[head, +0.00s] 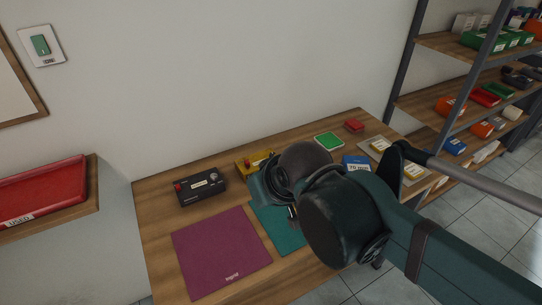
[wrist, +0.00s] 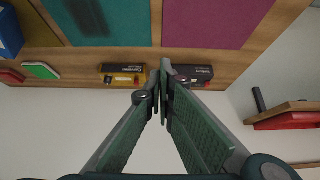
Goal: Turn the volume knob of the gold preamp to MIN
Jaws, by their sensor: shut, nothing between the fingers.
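The gold preamp (head: 243,170) stands on the wooden table near the wall, partly hidden behind my arm in the head view. A small red part shows on it, but the knob's setting cannot be read. In the wrist view, which looks upside down, the gold preamp (wrist: 122,79) lies left of my fingers. My gripper (wrist: 163,70) is shut and empty, its fingertips apart from the preamp in the picture. In the head view my gripper (head: 292,218) is above the teal mat, partly hidden by my wrist.
A black unit (head: 201,188) with a red knob stands left of the gold preamp. A maroon mat (head: 221,252) and a teal mat (head: 268,222) lie in front. A green box (head: 328,141), a red box (head: 354,125) and a blue box (head: 356,163) are further right. A shelf rack stands right.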

